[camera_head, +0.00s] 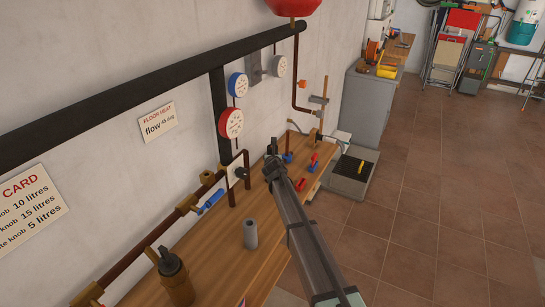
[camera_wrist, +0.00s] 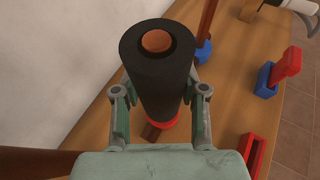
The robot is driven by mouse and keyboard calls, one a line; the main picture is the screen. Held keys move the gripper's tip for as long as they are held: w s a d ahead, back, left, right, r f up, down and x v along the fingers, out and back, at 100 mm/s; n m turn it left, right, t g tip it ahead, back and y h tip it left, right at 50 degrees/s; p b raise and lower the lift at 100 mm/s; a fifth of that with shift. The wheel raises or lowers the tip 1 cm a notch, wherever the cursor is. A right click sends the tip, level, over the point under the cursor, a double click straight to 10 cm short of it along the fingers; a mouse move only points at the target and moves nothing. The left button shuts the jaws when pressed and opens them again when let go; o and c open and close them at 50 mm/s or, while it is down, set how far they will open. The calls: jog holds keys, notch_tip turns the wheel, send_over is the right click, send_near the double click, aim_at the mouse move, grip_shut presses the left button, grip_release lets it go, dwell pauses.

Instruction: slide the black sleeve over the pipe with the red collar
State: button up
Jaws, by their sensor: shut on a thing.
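In the wrist view my gripper (camera_wrist: 160,97) is shut on the black sleeve (camera_wrist: 158,75), with one finger on each side. The sleeve is around a copper-coloured pipe (camera_wrist: 157,41), whose round end shows inside the sleeve's top opening. The red collar (camera_wrist: 165,124) shows at the lower end of the sleeve, close against it. I cannot tell whether sleeve and collar touch. In the head view my gripper (camera_head: 273,167) is over the wooden bench, and my arm hides much of what it holds.
Another pipe with a blue collar (camera_wrist: 203,52) stands just right of the sleeve. Red and blue blocks (camera_wrist: 266,82) and a red holder (camera_wrist: 252,150) are further right. A grey sleeve (camera_head: 250,234) stands on the bench (camera_head: 215,262). Gauges (camera_head: 231,123) and pipes line the wall.

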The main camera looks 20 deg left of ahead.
jog(key=shift+f+b, duration=0.55)
jog(key=shift+f, duration=0.65)
jog(key=o, duration=1.2)
jog(key=shift+o, duration=0.2)
jog(key=shift+s+d, duration=0.1)
jog(key=shift+s, duration=0.05)
jog(key=v, duration=1.1)
jog(key=shift+s+r, duration=0.15)
jog(key=shift+s, duration=0.15)
jog(key=shift+d, duration=0.15)
